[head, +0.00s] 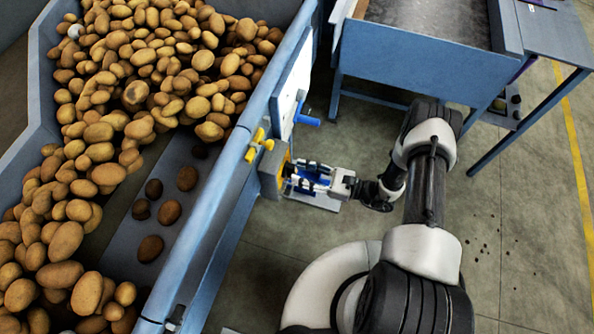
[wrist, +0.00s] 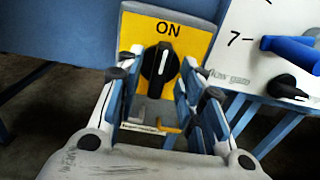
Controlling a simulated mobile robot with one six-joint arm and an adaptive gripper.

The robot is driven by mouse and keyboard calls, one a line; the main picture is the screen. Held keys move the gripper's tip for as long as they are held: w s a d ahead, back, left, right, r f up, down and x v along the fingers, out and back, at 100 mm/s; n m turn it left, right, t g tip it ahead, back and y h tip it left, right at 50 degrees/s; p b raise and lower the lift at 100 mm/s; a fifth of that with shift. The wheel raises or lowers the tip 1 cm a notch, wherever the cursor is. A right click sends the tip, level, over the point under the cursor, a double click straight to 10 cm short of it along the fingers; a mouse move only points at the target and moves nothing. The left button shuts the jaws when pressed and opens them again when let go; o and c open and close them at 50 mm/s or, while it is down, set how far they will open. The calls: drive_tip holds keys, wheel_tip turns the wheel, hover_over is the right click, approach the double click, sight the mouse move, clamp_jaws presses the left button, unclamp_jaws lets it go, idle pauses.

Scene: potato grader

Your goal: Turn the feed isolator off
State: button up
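The feed isolator is a grey box with a yellow plate (wrist: 194,48) marked ON, on the side of the blue machine. Its black rotary knob (wrist: 160,66) has a white line standing near upright, toward ON. In the head view the isolator (head: 271,174) is partly hidden by my gripper (head: 293,174), which reaches it from the right. In the wrist view my gripper (wrist: 158,82) is open, with one finger on each side of the knob. I cannot tell whether the fingers touch the knob.
Right of the isolator is a white panel (wrist: 240,45) with a blue lever (wrist: 292,50) and a small black knob (wrist: 287,87). A yellow handle (head: 259,143) sits just above the isolator. Potatoes (head: 150,90) fill the blue hopper at left. Floor (head: 270,245) is open below.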

drive_tip(key=shift+x, duration=1.1)
drive_tip(key=shift+c, duration=0.6)
clamp_jaws()
